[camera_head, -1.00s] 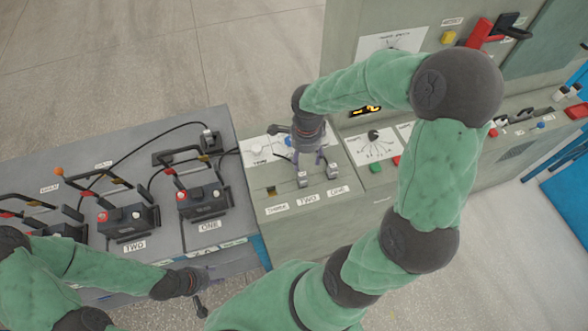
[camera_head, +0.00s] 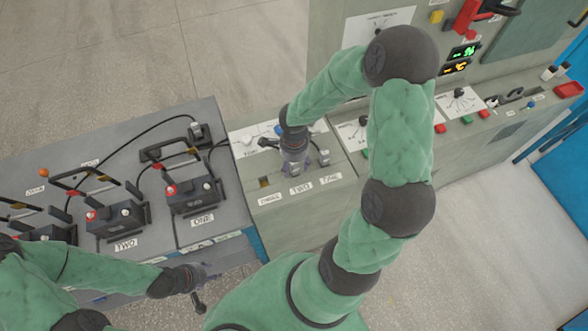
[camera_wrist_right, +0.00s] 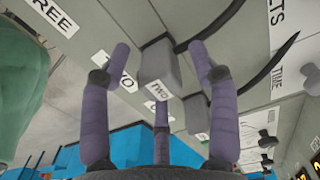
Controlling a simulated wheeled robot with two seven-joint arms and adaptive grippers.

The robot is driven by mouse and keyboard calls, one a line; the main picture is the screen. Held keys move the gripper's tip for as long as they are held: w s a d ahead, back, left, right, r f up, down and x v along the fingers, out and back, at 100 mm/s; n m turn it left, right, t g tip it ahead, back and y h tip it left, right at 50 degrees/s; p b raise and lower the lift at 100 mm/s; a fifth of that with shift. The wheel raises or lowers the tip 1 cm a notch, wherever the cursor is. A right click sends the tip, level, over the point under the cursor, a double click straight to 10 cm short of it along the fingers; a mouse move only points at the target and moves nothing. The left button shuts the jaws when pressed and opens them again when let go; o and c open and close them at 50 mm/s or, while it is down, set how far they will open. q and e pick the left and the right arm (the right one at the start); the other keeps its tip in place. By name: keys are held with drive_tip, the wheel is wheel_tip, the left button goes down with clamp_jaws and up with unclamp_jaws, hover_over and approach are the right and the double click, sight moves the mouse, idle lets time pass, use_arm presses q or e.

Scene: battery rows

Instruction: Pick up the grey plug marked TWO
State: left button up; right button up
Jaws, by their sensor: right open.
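The grey plug marked TWO (camera_wrist_right: 157,67) stands in the middle of the right wrist view, its white label facing the camera. My right gripper (camera_head: 296,166) is over it in the head view and hides most of it. In the wrist view its purple fingers stand apart on either side of the plug, with visible gaps. The third finger is below the plug. I cannot tell whether any finger touches it. My left gripper (camera_head: 205,274) hangs low in front of the battery bench, away from the plug; its jaws are too small to read.
The plug marked ONE (camera_head: 323,158) stands close to the right of my right gripper. The THREE socket (camera_head: 264,183) is at left. Black cables (camera_wrist_right: 275,65) run behind the plugs. Battery units (camera_head: 192,193) with handles fill the bench at left. A control panel with knobs (camera_head: 459,101) stands right.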

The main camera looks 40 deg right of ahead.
clamp_jaws()
idle(0.4)
